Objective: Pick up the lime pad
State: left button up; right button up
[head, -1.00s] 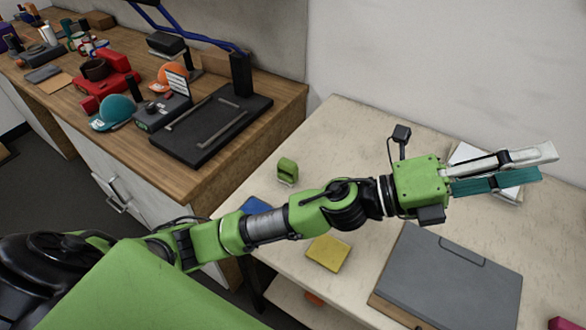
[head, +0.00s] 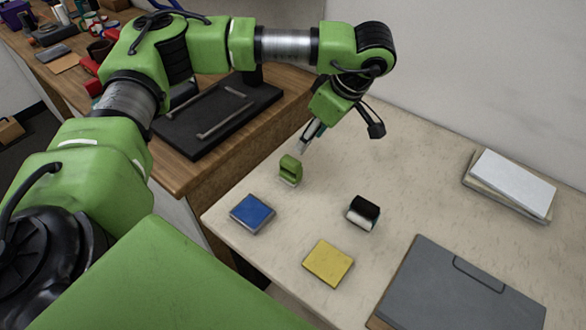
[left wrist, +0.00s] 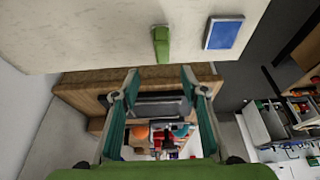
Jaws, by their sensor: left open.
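A small lime-green object (head: 290,168) with a dark notch stands on the pale table near its left edge. It also shows in the left wrist view (left wrist: 161,48). A flat square yellow pad (head: 328,262) lies further to the front, and no flat pad in view is plainly lime. My left gripper (head: 304,145) points down just behind the green object, apart from it and empty. In the left wrist view its two fingers (left wrist: 158,78) are spread wide, with the green object beyond the tips. My right gripper is not in view.
A blue pad (head: 252,213) and a black-and-white item (head: 362,212) lie near the green object. A grey clipboard (head: 460,292) is at the front right, and a white stack (head: 512,184) at the back right. A wooden counter (head: 200,178) with a black stand adjoins on the left.

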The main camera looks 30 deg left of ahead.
aim_at(292, 160)
pick_arm(q)
jog(key=p+x, duration=0.2)
jog(key=x, duration=0.6)
jog(key=shift+s, duration=0.1)
jog(key=p+x, duration=0.1)
jog(key=x, duration=0.1)
jog(key=p+x, duration=0.2)
jog(key=shift+s+a+f, duration=0.15)
jog(key=shift+a, duration=0.25)
jog(key=shift+a+f, duration=0.1)
jog(key=shift+f, duration=0.25)
grip_shut()
